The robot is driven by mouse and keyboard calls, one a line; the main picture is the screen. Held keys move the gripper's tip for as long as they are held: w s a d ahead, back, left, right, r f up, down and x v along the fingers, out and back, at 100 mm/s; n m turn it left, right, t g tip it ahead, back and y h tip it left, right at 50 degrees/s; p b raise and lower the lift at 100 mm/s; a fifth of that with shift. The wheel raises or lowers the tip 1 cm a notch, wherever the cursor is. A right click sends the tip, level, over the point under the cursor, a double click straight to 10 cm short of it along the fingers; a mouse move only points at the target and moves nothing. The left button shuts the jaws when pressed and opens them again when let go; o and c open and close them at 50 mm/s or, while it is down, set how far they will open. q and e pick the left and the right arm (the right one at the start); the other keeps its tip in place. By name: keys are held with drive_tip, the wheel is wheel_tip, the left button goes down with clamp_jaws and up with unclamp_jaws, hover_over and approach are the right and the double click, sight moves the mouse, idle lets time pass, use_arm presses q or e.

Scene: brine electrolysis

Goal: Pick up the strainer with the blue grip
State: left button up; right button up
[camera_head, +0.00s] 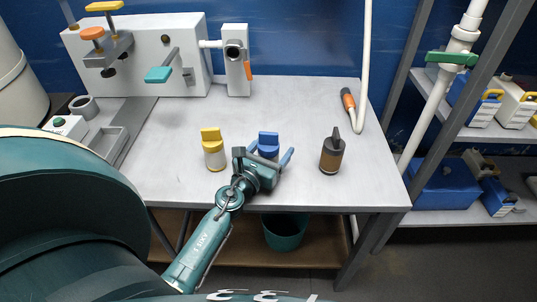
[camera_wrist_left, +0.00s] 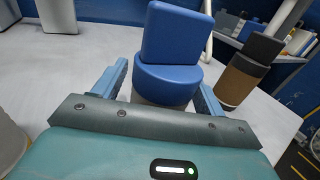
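The strainer with the blue grip (camera_head: 268,139) stands upright on the grey table, near its front edge. In the left wrist view its blue block-shaped grip (camera_wrist_left: 176,35) and round blue collar fill the upper middle; its pale lower body is mostly hidden. My left gripper (camera_head: 264,156) is at the strainer from the front. Its fingers are spread, one on each side of the strainer (camera_wrist_left: 163,85). A small gap shows at the left finger; whether the right finger touches, I cannot tell. My right gripper is not in view.
A similar yellow-topped piece (camera_head: 213,148) stands to the left, and a brown and black one (camera_head: 332,153) to the right. A white panel with valves (camera_head: 150,60) is at the back left. An orange-handled tool (camera_head: 348,100) lies at the back right. The table's middle is clear.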

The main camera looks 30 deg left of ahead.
use_arm(q)
drive_tip(key=c, duration=1.1)
drive_tip(key=shift+o, duration=0.2)
drive_tip(key=shift+r, duration=0.2)
